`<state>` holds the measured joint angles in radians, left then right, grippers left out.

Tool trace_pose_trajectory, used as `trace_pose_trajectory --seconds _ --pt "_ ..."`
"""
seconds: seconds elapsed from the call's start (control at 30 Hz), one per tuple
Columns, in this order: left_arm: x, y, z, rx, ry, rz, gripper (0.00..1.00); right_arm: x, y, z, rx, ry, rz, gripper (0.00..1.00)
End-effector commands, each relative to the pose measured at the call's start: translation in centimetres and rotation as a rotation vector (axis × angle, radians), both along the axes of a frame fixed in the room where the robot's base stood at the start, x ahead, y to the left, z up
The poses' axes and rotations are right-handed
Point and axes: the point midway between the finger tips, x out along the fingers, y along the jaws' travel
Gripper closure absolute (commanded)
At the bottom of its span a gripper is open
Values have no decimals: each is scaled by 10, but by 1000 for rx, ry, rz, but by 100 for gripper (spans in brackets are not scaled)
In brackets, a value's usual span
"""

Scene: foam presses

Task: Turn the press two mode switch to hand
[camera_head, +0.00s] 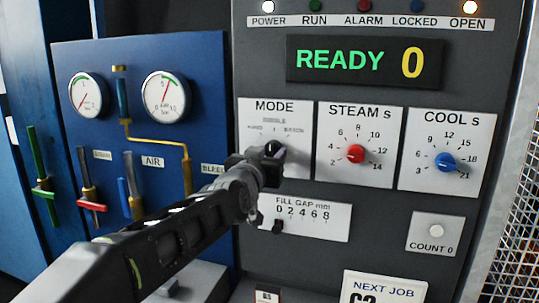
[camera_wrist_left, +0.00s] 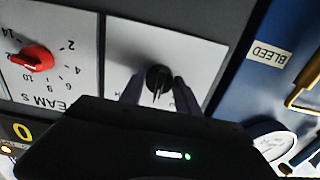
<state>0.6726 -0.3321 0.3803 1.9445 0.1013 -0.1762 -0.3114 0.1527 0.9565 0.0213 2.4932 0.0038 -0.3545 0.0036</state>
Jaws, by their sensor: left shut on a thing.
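The mode switch is a black knob (camera_wrist_left: 158,78) on a white MODE plate (camera_head: 275,106) on the grey press panel. The small position labels are too blurred to read surely. My left gripper (camera_head: 270,155) is at this plate and hides most of the knob in the head view. In the left wrist view my left gripper (camera_wrist_left: 160,92) has one finger on each side of the knob, shut on it. Where the knob points cannot be told surely. No label shows which press this is. My right gripper is not in view.
Right of the MODE plate are a red STEAM knob (camera_head: 355,154) and a blue COOL knob (camera_head: 445,162). A FILL GAP slider plate (camera_head: 325,222) is just below. The display (camera_head: 365,61) reads READY 0. A blue air panel (camera_head: 135,65) with gauges and levers is at left.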

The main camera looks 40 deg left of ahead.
Motion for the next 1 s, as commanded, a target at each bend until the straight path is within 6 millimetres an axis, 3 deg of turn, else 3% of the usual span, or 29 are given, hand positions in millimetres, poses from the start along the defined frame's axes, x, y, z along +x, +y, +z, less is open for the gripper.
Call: trace_pose_trajectory --seconds 0.47,1.0 --pt "0 0 -1 -88 -32 0 100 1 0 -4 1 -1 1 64" --pt "1 -1 0 -481 -168 1 100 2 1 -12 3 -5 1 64"
